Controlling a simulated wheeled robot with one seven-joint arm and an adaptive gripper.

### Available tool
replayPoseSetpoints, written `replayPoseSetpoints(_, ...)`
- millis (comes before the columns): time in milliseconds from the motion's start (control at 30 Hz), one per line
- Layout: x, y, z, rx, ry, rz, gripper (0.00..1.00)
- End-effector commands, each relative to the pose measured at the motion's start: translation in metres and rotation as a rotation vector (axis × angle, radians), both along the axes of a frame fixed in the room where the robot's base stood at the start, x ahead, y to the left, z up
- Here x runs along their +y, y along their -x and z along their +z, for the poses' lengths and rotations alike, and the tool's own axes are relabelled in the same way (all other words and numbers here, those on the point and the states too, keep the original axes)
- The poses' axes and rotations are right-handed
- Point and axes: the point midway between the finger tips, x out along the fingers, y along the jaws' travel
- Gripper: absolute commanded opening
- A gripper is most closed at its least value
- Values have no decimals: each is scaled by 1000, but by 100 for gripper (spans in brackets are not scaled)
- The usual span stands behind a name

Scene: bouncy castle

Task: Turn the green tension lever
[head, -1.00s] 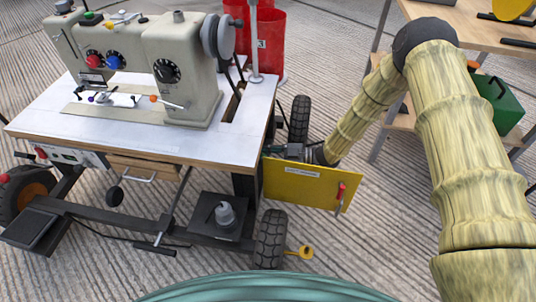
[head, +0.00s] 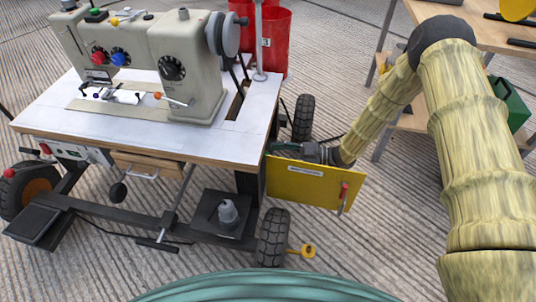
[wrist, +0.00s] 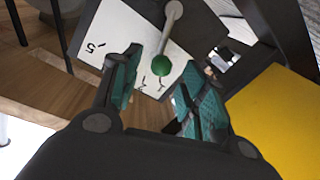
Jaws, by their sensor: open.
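The green tension lever shows in the wrist view as a grey arm ending in a round green knob (wrist: 159,64), in front of a white plate with black marks (wrist: 120,38). My gripper (wrist: 160,88) is open, with one teal-padded finger on each side of the view. The knob appears in the gap between the fingertips; I cannot tell whether it lies between them in depth or touches either one. In the head view my gripper (head: 314,152) is at the right end of the sewing table, partly hidden behind the yellow panel; the lever is hidden there.
The yellow panel (head: 305,184) stands close beside my gripper and fills the right of the wrist view. The sewing table (head: 150,135) carries a beige sewing machine (head: 195,70). Black wheels (head: 272,238) and red bins (head: 268,45) are near. A wooden workbench (head: 485,30) stands at the right.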

Motion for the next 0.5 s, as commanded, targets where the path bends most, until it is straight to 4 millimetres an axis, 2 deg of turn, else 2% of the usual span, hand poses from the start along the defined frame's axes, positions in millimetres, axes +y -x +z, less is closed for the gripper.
replayPoseSetpoints(100, -23, 1, 1, 0, 1, 0, 44)
replayPoseSetpoints(300, -56, 2, 2, 1, 2, -1, 44)
replayPoseSetpoints(500, -75, 3, 2, 1, 1, 0, 44)
